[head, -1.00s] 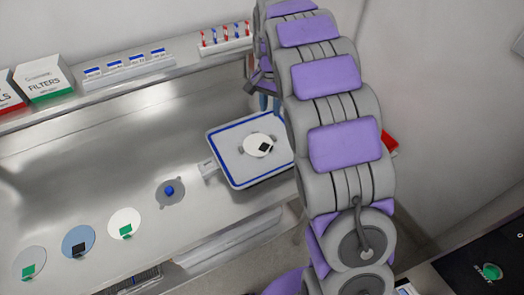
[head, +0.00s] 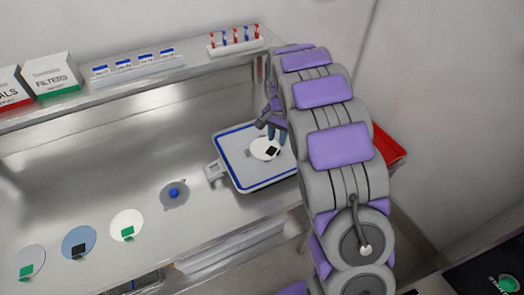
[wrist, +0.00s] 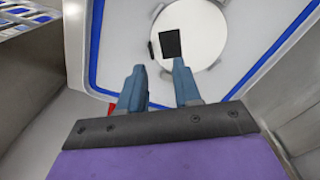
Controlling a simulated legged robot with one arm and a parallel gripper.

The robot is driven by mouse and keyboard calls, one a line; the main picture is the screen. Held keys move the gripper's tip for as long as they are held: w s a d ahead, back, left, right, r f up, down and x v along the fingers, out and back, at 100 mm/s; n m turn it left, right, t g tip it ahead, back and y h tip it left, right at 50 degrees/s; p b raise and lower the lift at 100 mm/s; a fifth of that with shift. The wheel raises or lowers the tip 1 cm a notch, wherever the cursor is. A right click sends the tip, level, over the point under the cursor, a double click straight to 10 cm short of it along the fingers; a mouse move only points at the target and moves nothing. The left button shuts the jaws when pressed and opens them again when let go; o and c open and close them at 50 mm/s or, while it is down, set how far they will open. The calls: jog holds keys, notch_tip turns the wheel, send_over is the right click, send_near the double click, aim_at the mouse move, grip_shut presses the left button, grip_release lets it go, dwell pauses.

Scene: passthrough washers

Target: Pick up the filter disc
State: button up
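A white disc (head: 259,149) with a black square tab (head: 272,151) lies on the blue-edged white tray (head: 236,176). In the wrist view the disc (wrist: 205,42) and its tab (wrist: 170,43) are just beyond my fingertips. My gripper (head: 277,134) is above the disc, near the tab. In the wrist view my gripper (wrist: 157,72) has its two blue fingers apart with nothing between them. More discs lie on the counter: white with a green tab (head: 126,222), blue with a black tab (head: 79,240), and grey with a green tab (head: 30,261).
A grey fixture with a blue knob (head: 174,193) sits left of the tray. A shelf behind holds boxes (head: 48,77), a labelled strip (head: 135,65) and a vial rack (head: 235,40). A red surface (head: 388,145) is right of my arm. The counter's middle is clear.

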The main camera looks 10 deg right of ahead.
aim_at(280, 149)
jog(key=shift+s+d+f+b, duration=0.1)
jog(key=shift+d+f+b, duration=0.35)
jog(key=shift+d+f, duration=0.65)
jog(key=f, duration=0.1)
jog(key=a+f+b, duration=0.1)
jog(key=f, duration=0.1)
jog(key=shift+s+f, duration=0.1)
jog(key=shift+a, duration=0.4)
jog(key=shift+d, duration=0.65)
grip_shut()
jog(key=shift+a, duration=0.25)
